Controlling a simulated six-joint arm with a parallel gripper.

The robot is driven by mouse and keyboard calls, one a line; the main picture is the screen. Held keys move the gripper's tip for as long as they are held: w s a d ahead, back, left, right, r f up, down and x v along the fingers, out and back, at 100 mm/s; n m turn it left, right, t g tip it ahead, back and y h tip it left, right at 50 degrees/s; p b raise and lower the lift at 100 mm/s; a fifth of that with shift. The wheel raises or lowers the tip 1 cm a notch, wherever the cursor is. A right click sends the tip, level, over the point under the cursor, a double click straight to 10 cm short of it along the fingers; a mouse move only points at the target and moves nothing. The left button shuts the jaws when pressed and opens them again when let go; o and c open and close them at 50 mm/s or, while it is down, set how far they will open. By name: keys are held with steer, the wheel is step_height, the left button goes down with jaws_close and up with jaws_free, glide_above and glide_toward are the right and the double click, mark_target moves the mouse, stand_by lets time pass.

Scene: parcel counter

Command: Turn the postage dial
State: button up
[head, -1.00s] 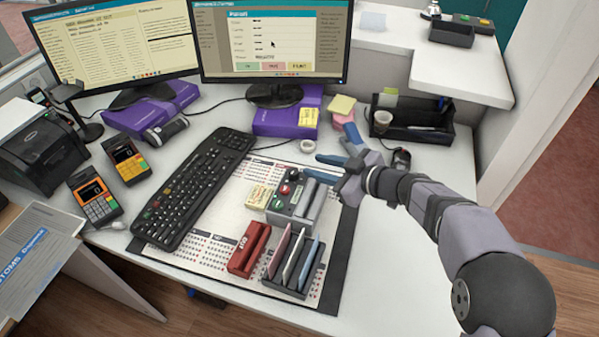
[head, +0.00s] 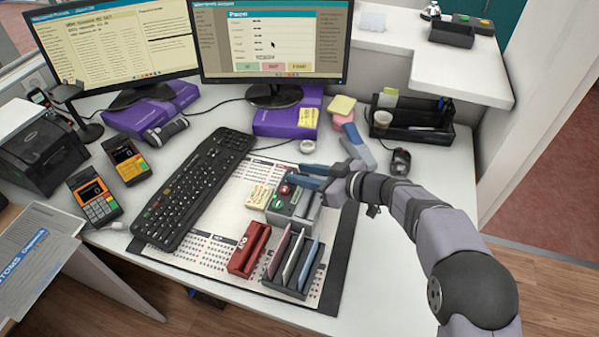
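The postage device is a small grey box (head: 282,212) on the mat, right of the keyboard. My gripper (head: 320,152) is open and empty. One blue-grey finger reaches left over the far end of the box, and the other points up and left, away from it. The finger hides the far end of the box. Whether it touches the box I cannot tell.
Left of the box are a yellow note pad (head: 259,196) and the keyboard (head: 194,188). In front stand a red stamp holder (head: 249,248) and a rack with upright cards (head: 293,262). The right counter front is clear.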

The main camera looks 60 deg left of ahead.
steer(key=shift+s+a+f, duration=0.2)
steer(key=shift+s+a, duration=0.1)
steer(key=shift+a, duration=0.25)
jaws_close()
